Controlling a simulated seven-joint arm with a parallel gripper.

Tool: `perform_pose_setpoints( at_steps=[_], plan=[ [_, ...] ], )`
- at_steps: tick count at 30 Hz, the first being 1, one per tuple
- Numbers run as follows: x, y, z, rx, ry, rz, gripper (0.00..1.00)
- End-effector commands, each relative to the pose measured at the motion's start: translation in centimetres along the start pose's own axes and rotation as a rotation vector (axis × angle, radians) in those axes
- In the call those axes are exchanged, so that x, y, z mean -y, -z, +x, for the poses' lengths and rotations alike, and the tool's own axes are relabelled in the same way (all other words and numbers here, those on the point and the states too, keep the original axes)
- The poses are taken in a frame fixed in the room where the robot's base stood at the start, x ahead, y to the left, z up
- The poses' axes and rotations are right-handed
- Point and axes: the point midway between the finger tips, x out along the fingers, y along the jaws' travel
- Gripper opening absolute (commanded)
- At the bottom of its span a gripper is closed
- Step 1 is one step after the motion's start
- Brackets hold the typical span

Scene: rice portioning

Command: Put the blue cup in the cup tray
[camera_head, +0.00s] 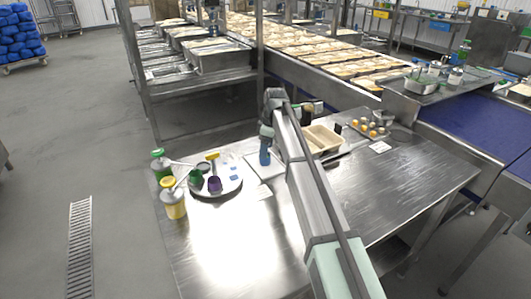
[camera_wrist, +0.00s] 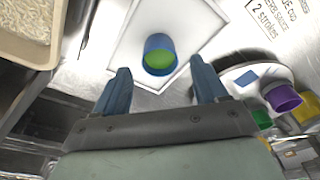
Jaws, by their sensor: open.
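The blue cup (camera_wrist: 160,42) stands on a white rectangular board (camera_wrist: 118,55), with its opening towards the wrist camera and a green inside. My gripper (camera_wrist: 160,85) is open, with blue fingers on either side of the cup's near side and nothing between them. In the head view my gripper (camera_head: 265,155) is over the white board (camera_head: 262,172), and I cannot separate the cup from the blue fingers there. The round cup tray (camera_head: 232,187) is left of the board.
A bin (camera_wrist: 28,48) of rice is beside the board. Small yellow items (camera_head: 368,128) lie at the back right. The front of the table is clear.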

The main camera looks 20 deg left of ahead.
Motion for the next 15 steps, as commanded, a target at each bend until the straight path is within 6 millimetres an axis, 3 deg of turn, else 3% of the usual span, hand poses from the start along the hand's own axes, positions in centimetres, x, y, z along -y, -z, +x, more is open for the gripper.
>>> perform_pose_setpoints(
  at_steps=[9, 15],
  plan=[
    [-0.1, 0.1, -6.0, -0.001, -0.001, 0.0, 0.72],
    [-0.1, 0.0, -8.4, 0.0, 0.0, 0.0, 0.72]
  ],
)
